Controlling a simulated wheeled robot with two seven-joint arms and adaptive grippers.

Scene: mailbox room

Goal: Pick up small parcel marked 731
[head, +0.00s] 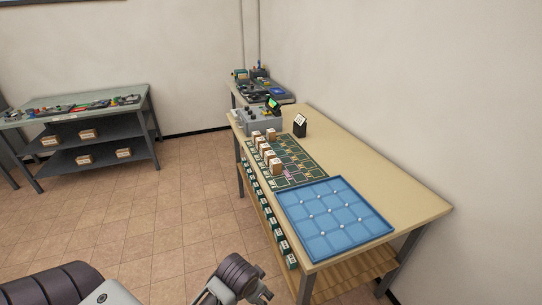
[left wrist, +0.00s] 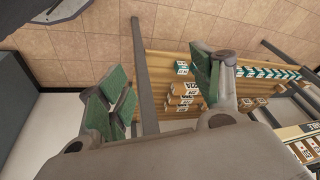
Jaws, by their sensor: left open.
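Several small brown parcels with white labels stand on the green gridded mat (head: 300,170) on the long table; the nearest is one small parcel (head: 276,167). Their numbers are too small to read, so I cannot tell which is 731. In the left wrist view, parcels (left wrist: 305,150) show at the lower right, and more labelled parcels (left wrist: 185,95) are stacked on a wooden shelf beyond my fingers. My left gripper (head: 262,290) is low in front of the table, apart from the parcels. In the wrist view its green-padded fingers (left wrist: 160,92) are spread and empty. My right gripper is not in view.
A blue divided tray (head: 335,218) lies on the table's near end. A grey device (head: 262,118) and a black stand with a white sign (head: 300,125) are farther back. A second bench (head: 80,110) with boxes on its shelves stands left. The tiled floor between is clear.

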